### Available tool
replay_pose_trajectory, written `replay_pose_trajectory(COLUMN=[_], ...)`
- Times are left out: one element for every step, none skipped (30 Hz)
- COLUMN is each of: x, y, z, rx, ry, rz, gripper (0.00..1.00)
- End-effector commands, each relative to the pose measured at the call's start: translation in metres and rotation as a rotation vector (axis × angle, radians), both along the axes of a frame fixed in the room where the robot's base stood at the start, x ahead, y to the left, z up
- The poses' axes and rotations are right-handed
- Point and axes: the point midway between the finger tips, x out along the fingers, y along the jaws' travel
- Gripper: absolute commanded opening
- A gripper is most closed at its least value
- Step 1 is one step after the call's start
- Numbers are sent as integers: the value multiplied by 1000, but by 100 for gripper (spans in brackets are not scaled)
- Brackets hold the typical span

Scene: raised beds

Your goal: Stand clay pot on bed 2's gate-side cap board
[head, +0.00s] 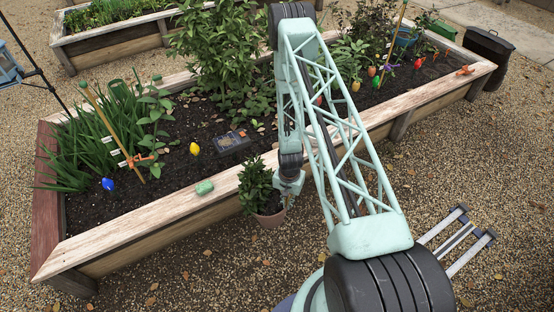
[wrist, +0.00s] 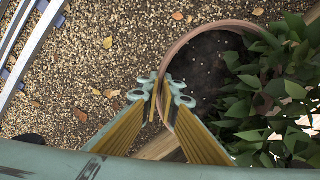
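The clay pot (head: 271,216) holds soil and a leafy green plant. It is in front of the near bed's long front side, and its foliage overlaps the cap board in the head view. The wrist view shows the clay pot's rim (wrist: 184,42) close up. My gripper (wrist: 164,88) has its fingers on either side of that rim, shut on the pot wall. In the head view my gripper (head: 285,199) is partly hidden by the plant and my wrist. The near bed's pale front cap board (head: 150,214) runs behind the pot; a reddish cap board (head: 50,190) forms the left end.
A green object (head: 204,187) lies on the front cap board, left of the pot. A dark box (head: 231,142), a yellow marker (head: 194,149) and a blue marker (head: 107,184) are in the soil. Tall plants and a stake (head: 117,138) rise at left. Gravel in front is open.

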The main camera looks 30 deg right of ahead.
Motion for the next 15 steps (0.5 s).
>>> replay_pose_trajectory(x=[7, 10, 13, 16, 19, 23, 26, 28, 32, 34, 37, 40, 43, 45, 49], y=[2, 3, 5, 7, 8, 10, 12, 13, 15, 17, 18, 21, 23, 24, 27], z=[8, 12, 17, 20, 24, 30, 33, 37, 42, 46, 50, 55, 59, 63, 68], rx=[-1, -1, -1, -1, -1, -1, -1, -1, -1, -1, -1, -1, -1, -1, -1], ry=[-3, -3, -3, -3, -3, -3, -3, -3, -3, -3, -3, -3, -3, -3, -3], rz=[16, 25, 38, 48, 58, 71, 80, 90, 103, 113, 122, 135, 144, 155, 168], gripper=[0, 0, 0, 0, 0, 0, 0, 0, 0, 0, 0, 0, 0, 0, 0])
